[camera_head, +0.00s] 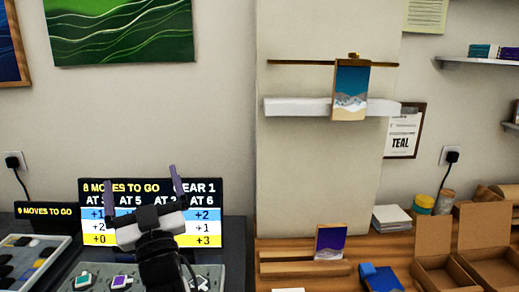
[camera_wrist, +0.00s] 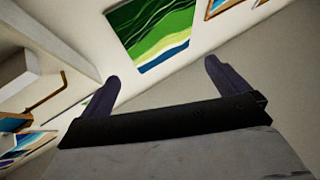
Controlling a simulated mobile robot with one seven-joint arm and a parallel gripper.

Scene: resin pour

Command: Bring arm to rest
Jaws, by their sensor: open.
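My gripper (camera_head: 175,186) is raised in front of a display board at the lower left of the head view, its two fingers pointing up and spread apart. It is open, with nothing between the fingers. In the wrist view the open fingers (camera_wrist: 163,80) show against the wall, with the green wavy picture (camera_wrist: 150,32) beyond them. My arm hides part of the display board (camera_head: 205,240) and of the bench below it.
A white ledge (camera_head: 290,107) on the pillar bears a blue seascape panel (camera_head: 351,88). On the wooden bench (camera_head: 310,282) stand a purple panel (camera_head: 330,241), open cardboard boxes (camera_head: 433,240) and white sheets (camera_head: 391,218). A grey tray (camera_head: 45,262) lies at the far left.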

